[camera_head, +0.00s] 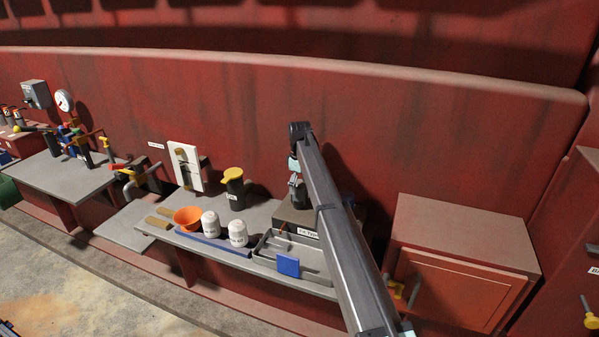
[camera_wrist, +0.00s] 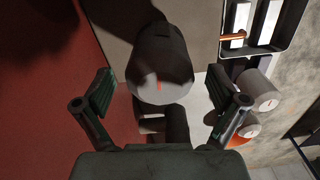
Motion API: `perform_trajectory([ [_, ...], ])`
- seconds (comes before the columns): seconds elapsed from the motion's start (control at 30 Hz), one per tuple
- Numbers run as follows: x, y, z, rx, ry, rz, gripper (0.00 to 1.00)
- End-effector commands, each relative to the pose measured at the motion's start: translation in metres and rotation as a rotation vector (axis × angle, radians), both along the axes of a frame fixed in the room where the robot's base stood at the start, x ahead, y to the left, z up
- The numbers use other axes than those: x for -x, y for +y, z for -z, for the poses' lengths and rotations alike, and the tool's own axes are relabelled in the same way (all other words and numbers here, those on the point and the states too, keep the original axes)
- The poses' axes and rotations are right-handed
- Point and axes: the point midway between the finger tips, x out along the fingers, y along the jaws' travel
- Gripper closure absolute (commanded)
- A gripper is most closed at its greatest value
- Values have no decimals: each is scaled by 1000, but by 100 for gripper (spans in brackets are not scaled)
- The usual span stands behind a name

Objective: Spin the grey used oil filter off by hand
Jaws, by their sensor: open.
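The grey used oil filter (camera_wrist: 160,72), a cylinder with a small orange mark, sits between the two fingers of my gripper (camera_wrist: 162,88) in the wrist view. The fingers are open, one on each side, with visible gaps to it. In the head view my gripper (camera_head: 296,165) is at the end of my arm, above a dark labelled block (camera_head: 293,220) on the bench. A dark cylinder (camera_head: 298,196), likely the filter, shows there, partly hidden by my arm.
Two white filters (camera_head: 210,224) (camera_head: 238,233) stand on a blue strip beside an orange funnel (camera_head: 187,216). A dark jug with a yellow top (camera_head: 233,188) stands behind them. A grey tray (camera_head: 262,251) lies in front of the block. A red cabinet (camera_head: 463,265) is at right.

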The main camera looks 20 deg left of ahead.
Motion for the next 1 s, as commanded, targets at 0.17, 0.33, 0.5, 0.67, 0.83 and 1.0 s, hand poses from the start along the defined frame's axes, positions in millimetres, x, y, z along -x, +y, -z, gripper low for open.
perform_trajectory([
  [0.17, 0, 0, 13, 0, 0, 0, 4],
  [0.33, 0, 0, 17, 0, 0, 0, 4],
  [0.5, 0, 0, 18, 0, -1, 0, 4],
  [0.67, 0, 0, 17, 0, 0, 0, 50],
  [0.83, 0, 0, 18, 0, 0, 0, 81],
  [1.0, 0, 0, 18, 0, 1, -64, 81],
])
